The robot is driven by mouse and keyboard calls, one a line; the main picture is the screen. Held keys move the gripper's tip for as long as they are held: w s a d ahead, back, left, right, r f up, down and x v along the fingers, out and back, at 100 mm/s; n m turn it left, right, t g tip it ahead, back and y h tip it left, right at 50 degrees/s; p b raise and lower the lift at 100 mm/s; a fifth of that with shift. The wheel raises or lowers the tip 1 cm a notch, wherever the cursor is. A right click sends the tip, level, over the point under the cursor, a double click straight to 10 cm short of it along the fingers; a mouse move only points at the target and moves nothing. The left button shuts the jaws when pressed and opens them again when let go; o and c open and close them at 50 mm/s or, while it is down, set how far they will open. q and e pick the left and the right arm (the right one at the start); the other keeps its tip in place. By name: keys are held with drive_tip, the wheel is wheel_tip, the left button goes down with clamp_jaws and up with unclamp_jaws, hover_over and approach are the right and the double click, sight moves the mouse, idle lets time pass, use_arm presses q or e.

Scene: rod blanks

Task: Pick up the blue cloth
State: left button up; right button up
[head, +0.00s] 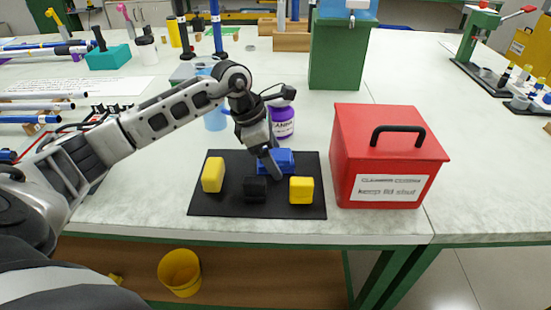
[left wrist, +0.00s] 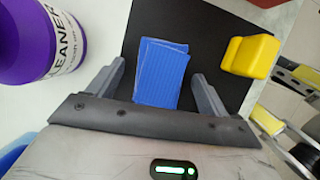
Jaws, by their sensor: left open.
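The blue cloth (head: 281,158) lies folded on the black mat (head: 230,206), towards its back edge. In the left wrist view the blue cloth (left wrist: 161,72) shows between the two fingers. My left gripper (head: 270,165) is open just above the cloth. In the left wrist view the left gripper (left wrist: 160,80) has one finger on each side of the cloth, with gaps between. Part of the cloth is hidden by the gripper in the head view. My right gripper is not in view.
Yellow sponges (head: 213,174) and (head: 301,190) and a black block (head: 255,189) sit on the mat. A purple cleaner bottle (head: 283,120) stands behind it. A red lidded box (head: 385,155) stands to the right. Bare tabletop (head: 265,228) lies in front.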

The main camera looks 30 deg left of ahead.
sight(277, 153)
use_arm(q)
drive_tip(key=c, duration=1.1)
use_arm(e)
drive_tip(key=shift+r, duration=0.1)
